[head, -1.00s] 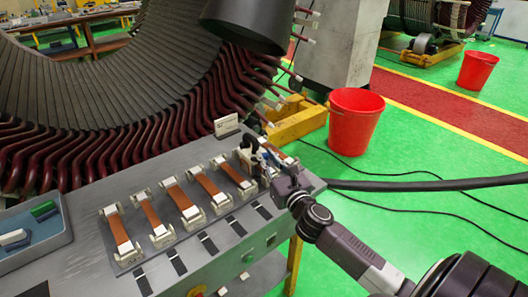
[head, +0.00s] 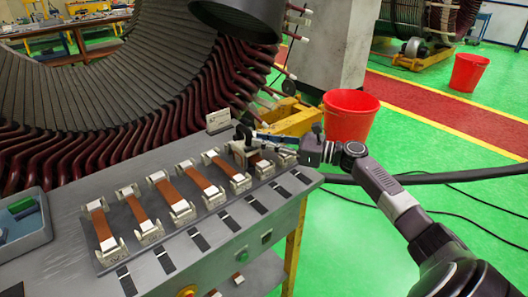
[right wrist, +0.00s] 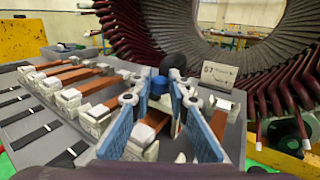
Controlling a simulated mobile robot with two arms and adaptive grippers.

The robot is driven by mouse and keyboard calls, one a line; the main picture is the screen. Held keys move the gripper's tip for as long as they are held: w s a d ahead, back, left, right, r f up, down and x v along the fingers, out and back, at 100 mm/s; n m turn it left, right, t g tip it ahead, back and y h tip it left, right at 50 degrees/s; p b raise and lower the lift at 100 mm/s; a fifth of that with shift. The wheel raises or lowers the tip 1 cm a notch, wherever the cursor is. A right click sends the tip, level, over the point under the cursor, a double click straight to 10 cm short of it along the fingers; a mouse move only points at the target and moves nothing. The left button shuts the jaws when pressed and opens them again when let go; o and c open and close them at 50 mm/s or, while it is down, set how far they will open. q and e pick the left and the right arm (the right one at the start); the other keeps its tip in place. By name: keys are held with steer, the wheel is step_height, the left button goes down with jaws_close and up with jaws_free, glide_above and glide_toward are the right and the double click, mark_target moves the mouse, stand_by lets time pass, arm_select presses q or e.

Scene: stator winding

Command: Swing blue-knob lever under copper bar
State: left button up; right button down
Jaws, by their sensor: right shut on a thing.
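Several copper bars lie in a row on the grey bench (head: 105,262), each held between pale end clamps; one copper bar (head: 208,182) shows clearly in the head view. The copper bar at the right end (head: 256,160) is partly hidden by my right gripper (head: 262,141). In the right wrist view, the blue knob (right wrist: 158,85) sits between the blue-padded fingers of my right gripper (right wrist: 160,103). The gripper is shut on it, above the end bar (right wrist: 146,132). The lever below the knob is mostly hidden. My left gripper is out of view.
A small sign (head: 219,120) stands behind the bar row, and the large stator (head: 150,75) rises close behind it. A blue-grey tray (head: 30,237) sits at the left. A red bucket (head: 349,116) stands on the floor beyond the bench's right end.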

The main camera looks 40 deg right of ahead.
steer(key=shift+w+f+n+g+y+b, duration=0.1)
steer(key=shift+w+n+g+y+b, duration=0.1)
steer(key=shift+n+g+y+b, duration=0.35)
steer(key=c, duration=1.8)
jaws_free()
steer(key=shift+a, duration=0.1)
steer(key=v, duration=1.2)
